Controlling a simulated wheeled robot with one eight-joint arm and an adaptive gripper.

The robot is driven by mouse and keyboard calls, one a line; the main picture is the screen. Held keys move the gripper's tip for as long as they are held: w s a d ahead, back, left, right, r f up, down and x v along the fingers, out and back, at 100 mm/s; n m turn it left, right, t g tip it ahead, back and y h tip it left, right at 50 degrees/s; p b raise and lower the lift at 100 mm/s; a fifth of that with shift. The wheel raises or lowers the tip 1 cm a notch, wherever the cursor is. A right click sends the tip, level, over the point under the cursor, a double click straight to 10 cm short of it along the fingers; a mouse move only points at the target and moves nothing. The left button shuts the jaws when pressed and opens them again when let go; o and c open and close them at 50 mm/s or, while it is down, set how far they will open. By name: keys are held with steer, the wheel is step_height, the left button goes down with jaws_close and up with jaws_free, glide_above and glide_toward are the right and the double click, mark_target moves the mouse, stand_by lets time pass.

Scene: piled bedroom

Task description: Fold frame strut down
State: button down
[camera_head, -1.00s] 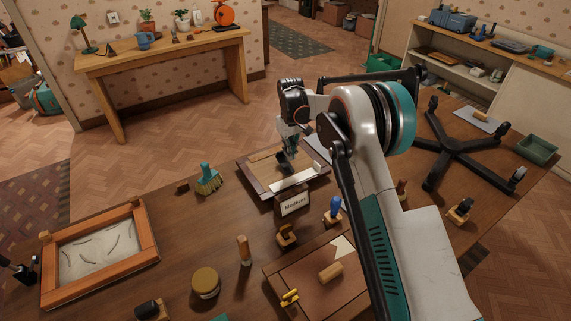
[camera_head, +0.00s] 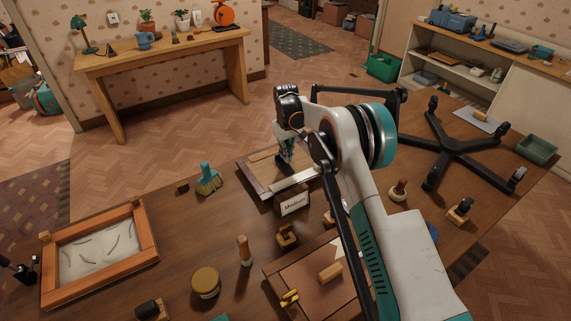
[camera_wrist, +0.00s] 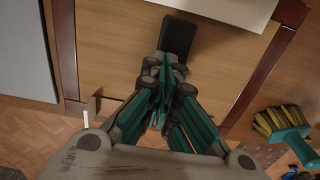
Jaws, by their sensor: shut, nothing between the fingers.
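A wood-bordered frame (camera_head: 256,184) lies flat on the table, its tan back panel (camera_wrist: 115,50) facing up. A dark flat piece, which looks like the strut (camera_wrist: 180,34), shows just beyond my fingertips in the wrist view. Its angle to the panel is hard to tell, and my gripper hides its near end. My gripper (camera_head: 285,154) is shut and empty, pointing down over the panel; it also shows in the wrist view (camera_wrist: 164,62). The fingers are close to the strut, but I cannot tell whether they touch it.
A "Medium" sign (camera_head: 293,203) stands at the frame's near edge. A teal brush (camera_head: 208,179) lies to its left. Stamps, a jar (camera_head: 205,283) and a board with a wooden block (camera_head: 330,271) are nearer. A sand tray (camera_head: 150,232) is at left; a black wheeled base (camera_head: 455,148) is at right.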

steer(key=shift+f, duration=0.15)
steer(key=shift+w+a+f+b, duration=0.1)
steer(key=shift+f+b, duration=0.7)
steer(key=shift+f, duration=0.3)
stand_by(0.3)
steer(key=shift+r, duration=0.1)
step_height(320, 180, up, 8)
steer(key=p, duration=0.2)
steer(key=shift+p, duration=0.35)
stand_by(0.5)
stand_by(0.3)
